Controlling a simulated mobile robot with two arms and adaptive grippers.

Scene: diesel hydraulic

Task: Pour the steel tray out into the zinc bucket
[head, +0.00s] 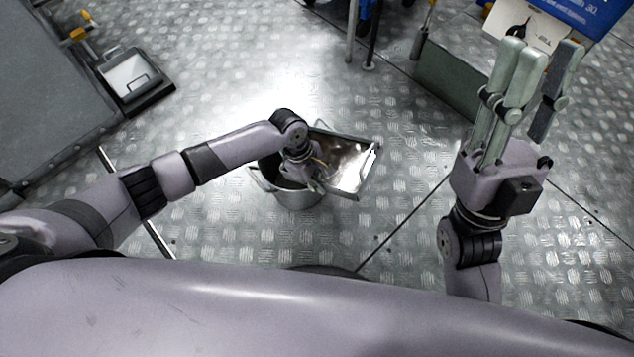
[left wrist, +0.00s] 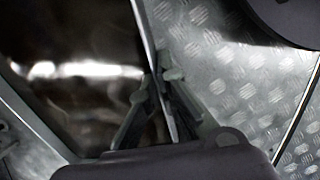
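The steel tray (head: 352,168) is a shiny shallow rectangular tray, above and to the right of the zinc bucket (head: 292,198) in the head view. It looks tilted. The bucket stands on the floor, its opening partly hidden by my left arm. My left gripper (head: 318,183) is at the tray's near left edge. In the left wrist view, its fingers (left wrist: 159,90) lie on both sides of the tray's wall (left wrist: 143,28), shut on it. The tray's inside shows only brownish reflections; I cannot tell what it holds. My right gripper (head: 530,75) is raised, fingers spread, empty.
The floor (head: 400,240) is metal tread plate, clear around the bucket. A white-topped container (head: 128,75) sits on a dark base at upper left, beside a grey cabinet (head: 50,90). A green box (head: 450,75) and a blue sign (head: 575,15) are at upper right.

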